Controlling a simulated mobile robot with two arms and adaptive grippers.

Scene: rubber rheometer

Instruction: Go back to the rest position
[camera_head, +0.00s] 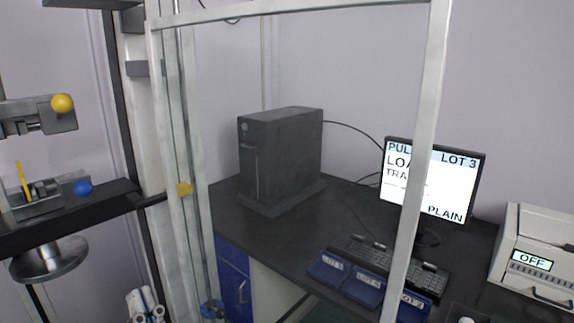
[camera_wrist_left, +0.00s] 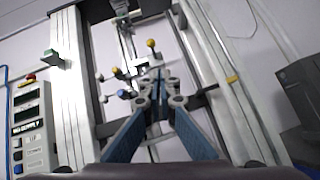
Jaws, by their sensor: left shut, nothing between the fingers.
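My left gripper (camera_head: 147,301) shows at the bottom left of the head view, low in front of the test machine and apart from it. In the left wrist view my left gripper (camera_wrist_left: 158,82) is shut with nothing between its fingers. It points up toward the machine's clamps. In the head view the upper clamp (camera_head: 38,118) has a yellow knob and the lower clamp (camera_head: 40,198) has a blue knob. A thin yellow strip (camera_head: 23,181) stands upright at the lower clamp. My right gripper is in neither view.
A pale metal frame (camera_head: 425,130) stands in front of a dark bench. On the bench are a black computer (camera_head: 285,155), a monitor (camera_head: 440,180) reading LOT 3 and PLAIN, blue trays (camera_head: 362,286) and a white device (camera_head: 545,240) reading OFF. A control box (camera_wrist_left: 30,130) stands left in the wrist view.

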